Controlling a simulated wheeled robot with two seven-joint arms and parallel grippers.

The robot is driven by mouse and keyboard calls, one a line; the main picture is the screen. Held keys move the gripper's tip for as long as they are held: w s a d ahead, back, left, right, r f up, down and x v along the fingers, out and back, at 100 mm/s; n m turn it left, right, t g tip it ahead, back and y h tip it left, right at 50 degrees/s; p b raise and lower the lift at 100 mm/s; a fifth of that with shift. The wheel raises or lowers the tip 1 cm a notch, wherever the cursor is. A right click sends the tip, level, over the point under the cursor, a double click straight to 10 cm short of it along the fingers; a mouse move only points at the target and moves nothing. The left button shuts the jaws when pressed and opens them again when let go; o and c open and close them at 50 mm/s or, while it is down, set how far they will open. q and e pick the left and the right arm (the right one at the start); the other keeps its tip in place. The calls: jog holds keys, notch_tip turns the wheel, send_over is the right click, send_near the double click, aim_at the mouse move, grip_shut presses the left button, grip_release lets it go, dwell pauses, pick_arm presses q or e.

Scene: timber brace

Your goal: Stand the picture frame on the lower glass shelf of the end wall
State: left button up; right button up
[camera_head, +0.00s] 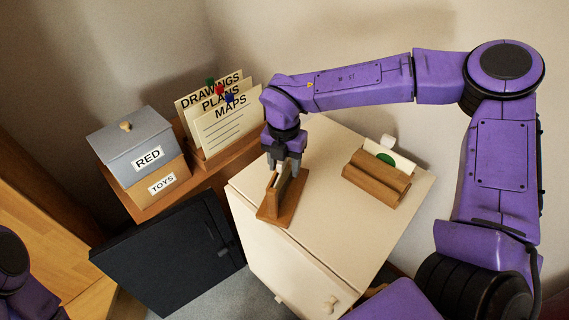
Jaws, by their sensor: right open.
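A small upright panel (280,188) with a wooden edge stands on a flat brown wooden base (271,213), near the left edge of the cream cabinet top; it may be the picture frame, seen nearly edge-on. My right gripper (283,164) is open and points down at the panel's top edge, its fingers close to it. I cannot tell whether they touch it. Part of my left arm shows at the bottom left corner, but its gripper is out of view. No glass shelf shows.
A cream cabinet (330,235) bears a wooden holder (375,184) with a white card. To the left, a wooden surface carries a grey-lidded box (132,147) marked RED and TOYS, and a rack of labelled cards (222,118). A dark panel (170,255) stands in front.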

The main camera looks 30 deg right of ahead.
notch_tip(320, 180, up, 12)
jog(key=shift+b, duration=0.45)
